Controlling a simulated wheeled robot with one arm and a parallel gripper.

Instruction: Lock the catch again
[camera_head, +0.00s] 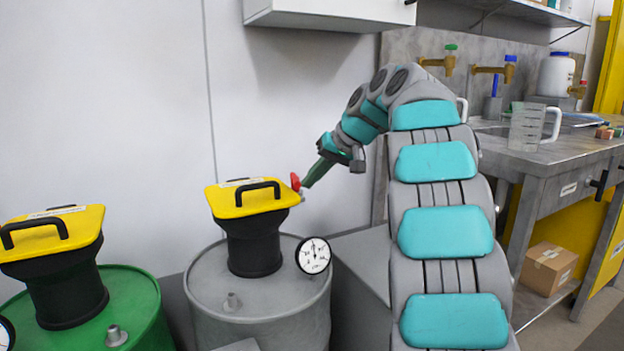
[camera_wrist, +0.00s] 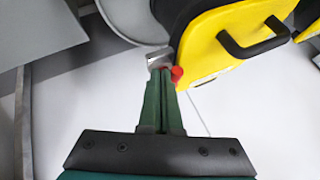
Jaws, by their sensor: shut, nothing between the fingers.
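A red catch (camera_head: 295,182) sits at the right edge of the yellow lid (camera_head: 240,197) on the grey drum (camera_head: 205,300). My gripper (camera_head: 306,184) is shut and empty, with its green fingertips right at the catch. In the wrist view the closed fingertips (camera_wrist: 162,72) are beside the red catch (camera_wrist: 177,73) and a small grey metal piece (camera_wrist: 158,58) at the lid's edge. I cannot tell whether they touch it. The yellow lid with its black handle (camera_wrist: 250,46) lies to the right there. The lid looks closed on its black neck (camera_head: 253,247).
A pressure gauge (camera_head: 313,255) stands on the grey drum's right rim. A green drum (camera_head: 135,300) with another yellow lid (camera_head: 60,232) is at the left. A metal bench (camera_head: 550,165) with a beaker is at the right. A white cabinet (camera_head: 330,12) hangs above.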

